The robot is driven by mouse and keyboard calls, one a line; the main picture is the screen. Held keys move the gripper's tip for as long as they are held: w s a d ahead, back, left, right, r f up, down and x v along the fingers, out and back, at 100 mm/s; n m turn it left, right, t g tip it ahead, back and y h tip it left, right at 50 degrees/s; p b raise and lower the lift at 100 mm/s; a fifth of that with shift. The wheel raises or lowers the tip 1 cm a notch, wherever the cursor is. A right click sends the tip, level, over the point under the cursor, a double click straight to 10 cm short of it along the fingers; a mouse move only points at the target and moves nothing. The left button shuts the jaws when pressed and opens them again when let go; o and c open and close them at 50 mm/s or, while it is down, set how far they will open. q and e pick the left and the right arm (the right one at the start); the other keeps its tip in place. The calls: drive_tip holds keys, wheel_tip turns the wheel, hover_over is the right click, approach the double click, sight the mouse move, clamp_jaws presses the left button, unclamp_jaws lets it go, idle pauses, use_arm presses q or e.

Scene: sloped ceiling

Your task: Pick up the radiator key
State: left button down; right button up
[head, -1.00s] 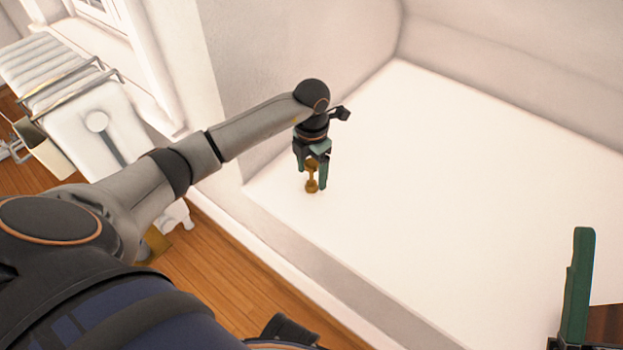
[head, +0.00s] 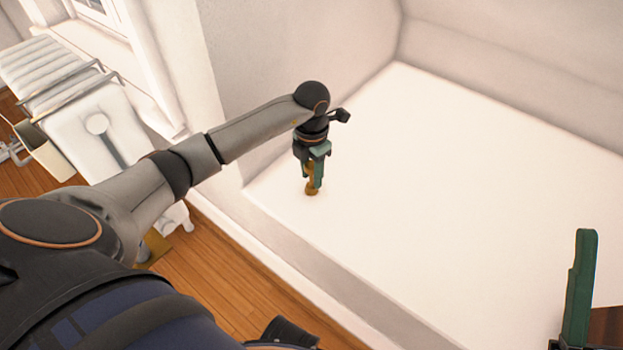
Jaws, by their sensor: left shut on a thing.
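The radiator key (head: 311,191) is a small brass-coloured piece at the near left corner of the white ledge (head: 430,190). My left gripper (head: 313,180) points down over it and is shut on it, with the green fingers on either side. The fingers hide part of the key, and its lower end shows below them. I cannot tell whether the key touches the ledge. Of my right gripper, a green finger (head: 579,285) shows at the lower right edge; its opening cannot be made out.
A white radiator (head: 70,85) with a towel rail stands at the upper left on the wooden floor (head: 215,262). Walls rise behind the ledge and to its left. The middle and right of the ledge are bare.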

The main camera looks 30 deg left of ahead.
sight(312, 164)
use_arm(q)
drive_tip(key=shift+r, duration=0.45)
wheel_tip(312, 164, up, 2)
drive_tip(key=shift+r+p, duration=0.25)
drive_tip(key=shift+p, duration=0.75)
drive_tip(key=s+r+p, duration=0.2)
drive_tip(key=s+r, duration=0.2)
drive_tip(key=s, duration=0.3)
drive_tip(key=s+a+r+p, duration=0.1)
drive_tip(key=s+r+p, duration=0.2)
drive_tip(key=s+r, duration=0.2)
drive_tip(key=shift+s+r, duration=0.3)
drive_tip(key=shift+s, duration=0.7)
use_arm(e)
wheel_tip(312, 164, up, 7)
drive_tip(key=n, duration=0.1)
drive_tip(key=shift+s+d, duration=0.2)
drive_tip(key=shift+d, duration=0.1)
